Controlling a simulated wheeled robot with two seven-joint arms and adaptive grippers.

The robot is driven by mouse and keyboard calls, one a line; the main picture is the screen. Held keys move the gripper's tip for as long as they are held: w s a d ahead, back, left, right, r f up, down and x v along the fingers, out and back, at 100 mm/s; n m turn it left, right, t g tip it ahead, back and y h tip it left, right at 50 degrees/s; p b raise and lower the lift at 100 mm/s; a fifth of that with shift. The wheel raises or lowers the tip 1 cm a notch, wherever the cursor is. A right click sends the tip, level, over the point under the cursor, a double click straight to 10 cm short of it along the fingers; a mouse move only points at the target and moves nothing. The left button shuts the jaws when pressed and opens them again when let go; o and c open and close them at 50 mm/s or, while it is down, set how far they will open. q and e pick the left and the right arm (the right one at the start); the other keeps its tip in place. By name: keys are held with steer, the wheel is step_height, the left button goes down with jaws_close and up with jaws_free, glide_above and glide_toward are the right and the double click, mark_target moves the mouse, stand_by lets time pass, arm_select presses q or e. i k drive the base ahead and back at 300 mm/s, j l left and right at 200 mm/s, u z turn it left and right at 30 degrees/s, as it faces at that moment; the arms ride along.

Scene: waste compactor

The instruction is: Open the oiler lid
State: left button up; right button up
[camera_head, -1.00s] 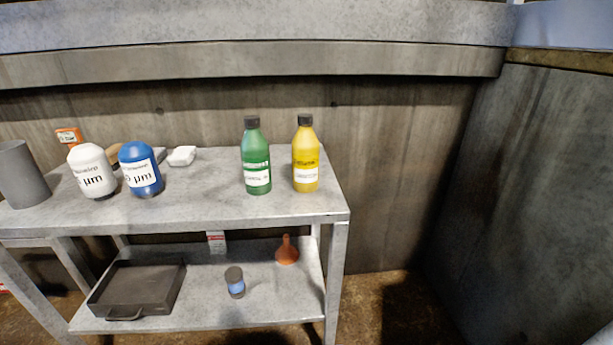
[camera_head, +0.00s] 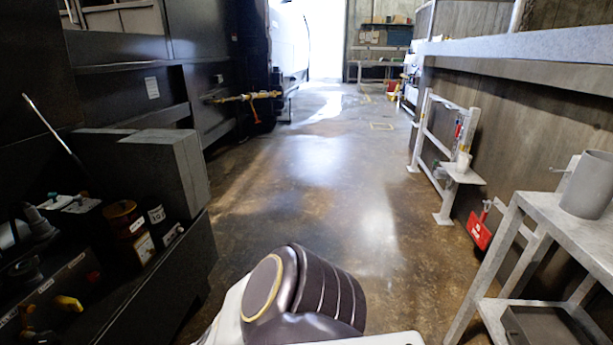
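I cannot make out an oiler or its lid for certain. At the lower left, a dark machine unit (camera_head: 170,285) carries several fittings. Among them are an amber-brown capped cylinder (camera_head: 122,213) with white labels close by, a yellow handle-like part (camera_head: 68,303) and a grey cylindrical part (camera_head: 18,233). They are small and in shadow, so I cannot tell whether any lid there is open. One of my own arm links shows at the bottom middle. Neither of my grippers is in view.
A clear floor aisle (camera_head: 310,190) runs toward a bright doorway. A metal table (camera_head: 530,210) with a grey cylinder (camera_head: 588,185) stands at the right. Beyond it are a red box (camera_head: 479,232) and a white-framed stand (camera_head: 445,160). A grey box (camera_head: 165,170) stands at the left.

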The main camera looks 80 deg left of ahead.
mark_target(119, 209)
steer(key=j+u, duration=0.1)
steer(key=u, duration=1.45)
steer(key=k+u, duration=0.1)
steer(key=u, duration=2.45)
